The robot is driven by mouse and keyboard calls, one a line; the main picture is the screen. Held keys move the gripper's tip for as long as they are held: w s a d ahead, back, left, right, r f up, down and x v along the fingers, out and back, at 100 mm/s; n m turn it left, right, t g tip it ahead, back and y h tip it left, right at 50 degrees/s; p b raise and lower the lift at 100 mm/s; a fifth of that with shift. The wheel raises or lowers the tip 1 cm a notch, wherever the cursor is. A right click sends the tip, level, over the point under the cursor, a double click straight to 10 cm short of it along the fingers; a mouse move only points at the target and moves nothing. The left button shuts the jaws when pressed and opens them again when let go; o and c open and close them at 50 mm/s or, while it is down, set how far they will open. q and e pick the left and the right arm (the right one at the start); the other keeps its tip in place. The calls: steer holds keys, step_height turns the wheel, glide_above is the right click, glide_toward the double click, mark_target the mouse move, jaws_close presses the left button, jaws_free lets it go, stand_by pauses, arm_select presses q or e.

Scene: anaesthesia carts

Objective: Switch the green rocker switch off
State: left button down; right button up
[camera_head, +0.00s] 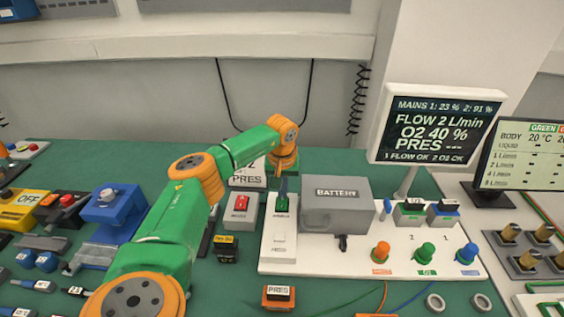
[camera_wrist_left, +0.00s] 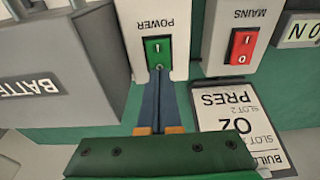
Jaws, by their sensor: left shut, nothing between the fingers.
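The green rocker switch (camera_head: 281,204) sits on a white upright housing in the head view. In the left wrist view the green rocker (camera_wrist_left: 158,48) is beside the word POWER, which appears upside down. Its "I" end is at the top of that picture and its "0" end at the bottom. My left gripper (camera_head: 283,186) comes down onto it from behind. In the wrist view its shut blue fingers (camera_wrist_left: 158,72) end right at the "0" end; I cannot tell whether they touch. They hold nothing. Which way the rocker is tipped is unclear. My right gripper is not in view.
A red MAINS switch (camera_wrist_left: 241,46) stands beside the green one, also seen in the head view (camera_head: 241,203). A grey BATTERY box (camera_head: 336,205) stands close on the other side. A sign reading O2 PRES (camera_wrist_left: 238,118) is behind. Coloured knobs (camera_head: 425,252) line the white panel.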

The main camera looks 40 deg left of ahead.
arm_select(q)
steer(key=shift+f+b, duration=0.35)
steer(key=shift+f, duration=0.2)
step_height(320, 180, up, 7)
steer(key=p, duration=0.6)
stand_by(0.4)
